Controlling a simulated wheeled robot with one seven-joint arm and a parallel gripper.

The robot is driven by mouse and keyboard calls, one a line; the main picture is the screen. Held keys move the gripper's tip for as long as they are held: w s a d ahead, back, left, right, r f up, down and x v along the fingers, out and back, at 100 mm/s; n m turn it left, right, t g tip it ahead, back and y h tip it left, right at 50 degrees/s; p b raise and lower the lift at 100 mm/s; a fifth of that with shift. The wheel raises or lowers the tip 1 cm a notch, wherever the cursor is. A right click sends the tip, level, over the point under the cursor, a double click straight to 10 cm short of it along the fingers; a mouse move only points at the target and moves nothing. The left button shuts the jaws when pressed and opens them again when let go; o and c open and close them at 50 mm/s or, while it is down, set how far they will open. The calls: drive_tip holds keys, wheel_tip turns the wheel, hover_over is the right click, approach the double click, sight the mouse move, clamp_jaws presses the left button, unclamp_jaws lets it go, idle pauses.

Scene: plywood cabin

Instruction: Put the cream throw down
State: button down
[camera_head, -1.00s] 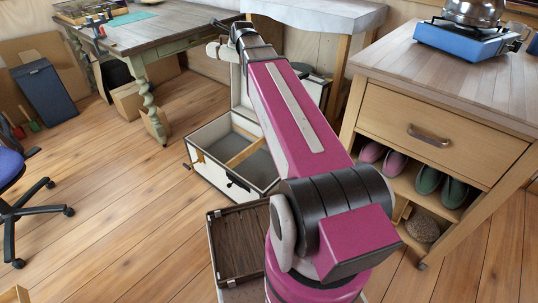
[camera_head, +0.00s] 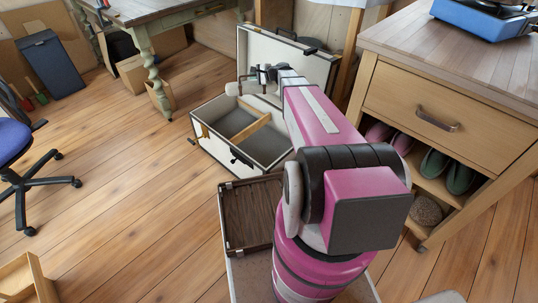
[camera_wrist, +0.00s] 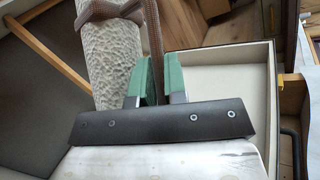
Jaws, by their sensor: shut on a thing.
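The cream throw (camera_wrist: 108,58) is a textured roll with a brown strap (camera_wrist: 153,35) around it, in the wrist view. My gripper (camera_wrist: 160,68) has green-padded fingers shut on the strap, beside the roll. In the head view the throw (camera_head: 244,89) is a small pale roll hanging by my gripper (camera_head: 264,75), over the open case (camera_head: 202,142). The case is white with a grey inside and a wooden divider (camera_head: 251,128); its lid (camera_head: 290,62) stands open behind. I cannot tell how far the roll is above the case floor.
A green-legged table (camera_head: 152,70) stands at the back left. The plank floor left of the case is clear.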

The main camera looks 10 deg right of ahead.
drive_tip(key=s+f+n+g+y, duration=0.1)
drive_tip(key=s+f+n+g, duration=0.1)
drive_tip(key=f, duration=1)
drive_tip(key=s+f+n+g+y, duration=0.1)
drive_tip(key=s+f+n+g, duration=0.1)
drive_tip(key=f, duration=1)
drive_tip(key=s+f+n+g+y, duration=0.2)
drive_tip(key=f+n+g, duration=0.1)
drive_tip(key=f, duration=1)
drive_tip(key=shift+a+n+g, duration=0.2)
drive_tip(key=shift+n+g, duration=0.2)
drive_tip(key=shift+f, duration=0.1)
drive_tip(key=c, duration=1.6)
unclamp_jaws()
drive_tip(key=shift+f, duration=0.15)
drive_tip(key=o, duration=0.4)
drive_tip(key=shift+o, duration=0.2)
drive_tip(key=shift+s, duration=0.1)
